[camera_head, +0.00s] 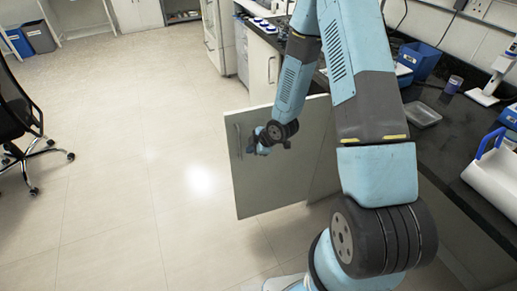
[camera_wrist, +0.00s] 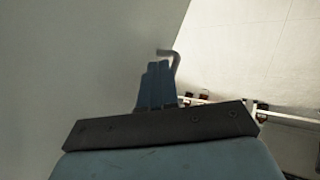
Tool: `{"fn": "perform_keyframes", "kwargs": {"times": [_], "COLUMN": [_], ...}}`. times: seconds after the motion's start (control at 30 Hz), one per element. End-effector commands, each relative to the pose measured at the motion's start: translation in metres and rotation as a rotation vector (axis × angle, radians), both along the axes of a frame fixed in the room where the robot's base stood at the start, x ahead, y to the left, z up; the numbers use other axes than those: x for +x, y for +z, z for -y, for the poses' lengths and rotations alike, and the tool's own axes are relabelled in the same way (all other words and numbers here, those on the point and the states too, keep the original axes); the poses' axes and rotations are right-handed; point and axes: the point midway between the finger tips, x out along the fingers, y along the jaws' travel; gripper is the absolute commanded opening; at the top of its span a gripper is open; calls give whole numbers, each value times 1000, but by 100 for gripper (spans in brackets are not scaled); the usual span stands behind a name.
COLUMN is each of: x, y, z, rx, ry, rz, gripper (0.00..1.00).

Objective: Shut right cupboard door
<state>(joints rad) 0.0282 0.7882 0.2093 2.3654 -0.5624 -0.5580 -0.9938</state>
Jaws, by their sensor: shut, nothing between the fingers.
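A cupboard door (camera_head: 265,190) stands wide open, sticking out from the dark-topped bench into the floor space. Its upright handle (camera_head: 238,138) is near the free edge; the handle's bent end (camera_wrist: 174,56) also shows in the wrist view. My gripper (camera_head: 254,150) is in front of the door's face, just right of the handle in the head view. In the wrist view, the fingers (camera_wrist: 160,65) are together, with the door's pale panel (camera_wrist: 80,70) filling the left side. I cannot tell whether the fingertips touch the handle or door. My arm hides part of the door and the cupboard opening.
The bench top (camera_head: 440,130) runs along the right, with a clear tray (camera_head: 421,114), a blue bin (camera_head: 420,60) and a white carrier (camera_head: 495,170). Another closed cupboard front (camera_head: 262,70) stands beyond. An office chair (camera_head: 20,130) is far left. The tiled floor (camera_head: 130,160) between is clear.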

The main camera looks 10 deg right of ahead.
Motion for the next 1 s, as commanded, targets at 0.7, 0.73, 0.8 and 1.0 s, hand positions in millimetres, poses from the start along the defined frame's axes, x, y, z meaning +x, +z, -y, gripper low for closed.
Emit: {"fn": "perform_keyframes", "kwargs": {"times": [0.7,0.73,0.8,1.0], "x": [26,27,31,59], "y": [0,1,1,1], "z": [3,2,1,4], "rx": [-1,-1,-1,0], "ry": [-7,-9,-21,-105], "rz": [-1,-1,0,2], "gripper": [0,0,0,0]}}
